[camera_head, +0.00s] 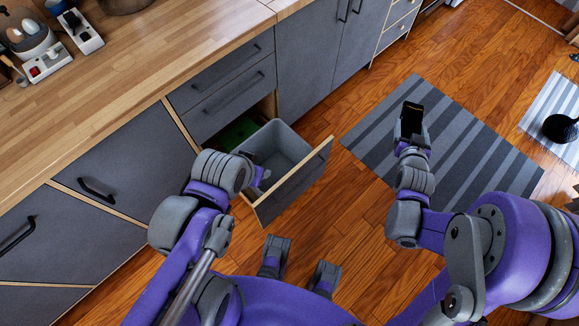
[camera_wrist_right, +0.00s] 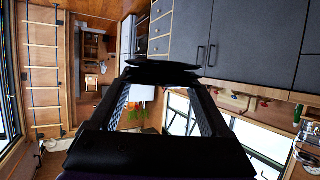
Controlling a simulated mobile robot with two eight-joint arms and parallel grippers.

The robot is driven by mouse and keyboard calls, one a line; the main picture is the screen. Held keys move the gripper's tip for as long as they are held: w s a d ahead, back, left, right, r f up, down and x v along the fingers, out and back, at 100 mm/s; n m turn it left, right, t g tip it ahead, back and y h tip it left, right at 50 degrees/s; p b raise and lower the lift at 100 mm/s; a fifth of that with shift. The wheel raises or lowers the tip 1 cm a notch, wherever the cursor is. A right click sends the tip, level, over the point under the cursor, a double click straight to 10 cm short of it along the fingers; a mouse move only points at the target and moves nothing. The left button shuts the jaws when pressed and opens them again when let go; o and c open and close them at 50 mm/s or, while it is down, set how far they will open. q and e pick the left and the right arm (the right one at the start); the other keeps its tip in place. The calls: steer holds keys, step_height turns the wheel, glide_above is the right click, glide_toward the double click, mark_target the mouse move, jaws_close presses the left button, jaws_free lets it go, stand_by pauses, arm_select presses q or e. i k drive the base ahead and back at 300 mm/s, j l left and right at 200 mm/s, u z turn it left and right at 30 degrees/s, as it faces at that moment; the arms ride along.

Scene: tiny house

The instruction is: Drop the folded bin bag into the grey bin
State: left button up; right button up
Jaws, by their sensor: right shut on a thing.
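The grey bin (camera_head: 285,137) stands in the pulled-out lower drawer (camera_head: 300,181), its open top facing up. My right gripper (camera_head: 411,124) is right of the drawer, above the striped rug, and is shut on the folded bin bag (camera_head: 413,107). The bag looks small and black with a yellowish mark. In the right wrist view, the dark bag (camera_wrist_right: 162,70) lies across the fingertips. The bag is apart from the bin. My left gripper (camera_head: 260,178) is at the bin's near left side; my own arm hides much of it, so its opening is unclear.
A wooden counter (camera_head: 130,75) with grey cabinets runs along the left. Something green (camera_head: 238,132) is in the drawer behind the bin. A striped rug (camera_head: 470,150) covers the floor at right. Wooden floor between drawer and rug is clear.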

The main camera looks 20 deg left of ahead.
mark_target(277, 176)
steer(key=k+j+z, duration=0.15)
steer(key=j, duration=0.3)
steer(key=k+j+z, duration=0.15)
steer(key=j, duration=0.25)
steer(key=k+j, duration=0.1)
steer(key=j, duration=0.3)
steer(key=k+j, duration=0.1)
steer(key=j, duration=0.3)
